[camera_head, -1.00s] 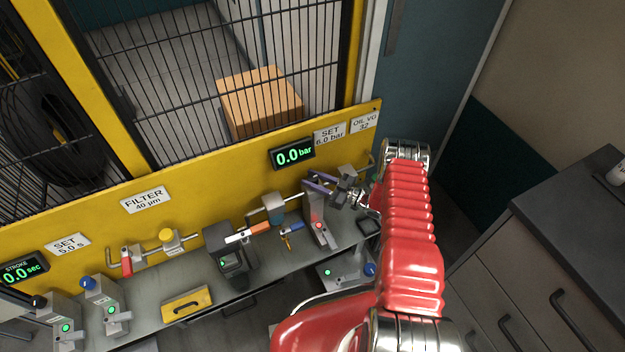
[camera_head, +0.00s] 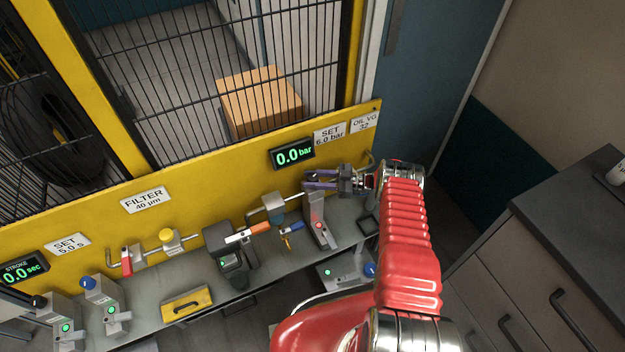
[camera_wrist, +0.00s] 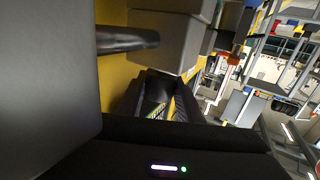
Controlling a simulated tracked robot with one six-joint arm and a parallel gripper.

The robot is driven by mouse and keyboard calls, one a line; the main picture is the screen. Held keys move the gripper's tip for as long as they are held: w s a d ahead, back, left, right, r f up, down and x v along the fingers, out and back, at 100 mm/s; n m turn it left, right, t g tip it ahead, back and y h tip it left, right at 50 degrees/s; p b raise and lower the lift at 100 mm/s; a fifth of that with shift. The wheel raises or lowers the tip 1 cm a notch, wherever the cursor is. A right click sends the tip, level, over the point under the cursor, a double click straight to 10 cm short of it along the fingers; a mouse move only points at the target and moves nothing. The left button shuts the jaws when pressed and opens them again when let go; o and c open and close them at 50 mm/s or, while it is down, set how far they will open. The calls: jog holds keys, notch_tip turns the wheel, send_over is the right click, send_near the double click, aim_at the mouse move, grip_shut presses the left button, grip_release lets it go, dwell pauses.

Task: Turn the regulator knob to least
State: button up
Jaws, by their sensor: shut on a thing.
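My gripper (camera_head: 312,179) reaches in from the right, below the "0.0 bar" display (camera_head: 292,155) and the "SET 6.0 bar" sign (camera_head: 330,134). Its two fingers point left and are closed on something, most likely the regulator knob. The fingers hide the knob itself, so its setting cannot be read. In the wrist view a large dark grey surface fills the left side. A grey block (camera_wrist: 165,40) and a metal rod (camera_wrist: 128,40) show close by, against the yellow panel.
The yellow panel (camera_head: 230,178) stands behind the bench. A grey unit with a red light (camera_head: 320,228) stands just below my gripper. An orange handle (camera_head: 255,229) and a yellow-capped fitting (camera_head: 168,238) are further left. A grey cabinet (camera_head: 540,240) is at right.

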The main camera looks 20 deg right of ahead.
dwell(0.4)
jog(key=o, duration=1)
jog(key=shift+o, duration=0.2)
jog(key=shift+d, duration=0.1)
jog(key=v, duration=1.3)
jog(key=shift+d, duration=0.35)
